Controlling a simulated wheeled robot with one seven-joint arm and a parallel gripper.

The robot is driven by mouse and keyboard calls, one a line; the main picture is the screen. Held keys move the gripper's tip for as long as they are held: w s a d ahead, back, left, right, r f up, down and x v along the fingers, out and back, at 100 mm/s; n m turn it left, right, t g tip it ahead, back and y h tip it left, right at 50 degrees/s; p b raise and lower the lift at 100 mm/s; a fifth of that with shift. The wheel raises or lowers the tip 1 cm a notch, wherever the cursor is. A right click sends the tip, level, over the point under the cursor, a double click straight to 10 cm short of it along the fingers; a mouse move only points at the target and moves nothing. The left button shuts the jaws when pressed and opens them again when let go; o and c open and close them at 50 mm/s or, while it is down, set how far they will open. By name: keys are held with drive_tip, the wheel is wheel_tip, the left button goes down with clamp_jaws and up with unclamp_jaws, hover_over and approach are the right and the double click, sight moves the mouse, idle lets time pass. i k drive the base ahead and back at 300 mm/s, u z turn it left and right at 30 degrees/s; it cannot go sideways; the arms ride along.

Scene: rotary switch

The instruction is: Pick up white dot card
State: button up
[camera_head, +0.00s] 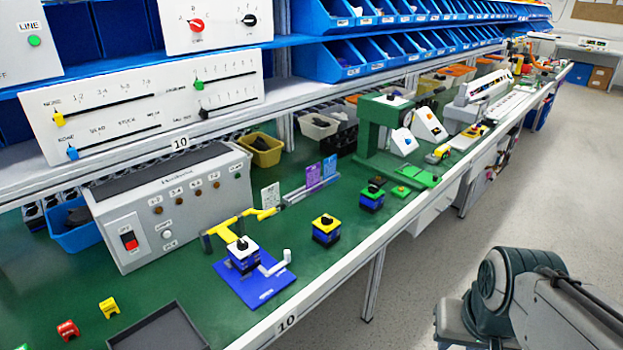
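A small pale card with dark marks (270,195) stands upright on the green bench top, at the left end of a short row of cards. A purple card (313,174) and a blue card (329,167) stand to its right by a grey rail-like holder (300,194). The marks on the pale card are too small to read as dots. My gripper is not in view; only grey links of my arm show at the lower right, over the floor and well apart from the cards.
A yellow clamp-like part (240,222) lies just left of the pale card, above a blue fixture (262,284). A grey control box (172,205) stands further left. Open floor (540,190) lies right of the bench.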

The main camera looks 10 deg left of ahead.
sight(271, 195)
drive_tip(key=u, duration=0.15)
drive_tip(key=i, duration=0.65)
drive_tip(key=u, duration=0.75)
drive_tip(key=i, duration=0.45)
drive_tip(key=u, duration=0.4)
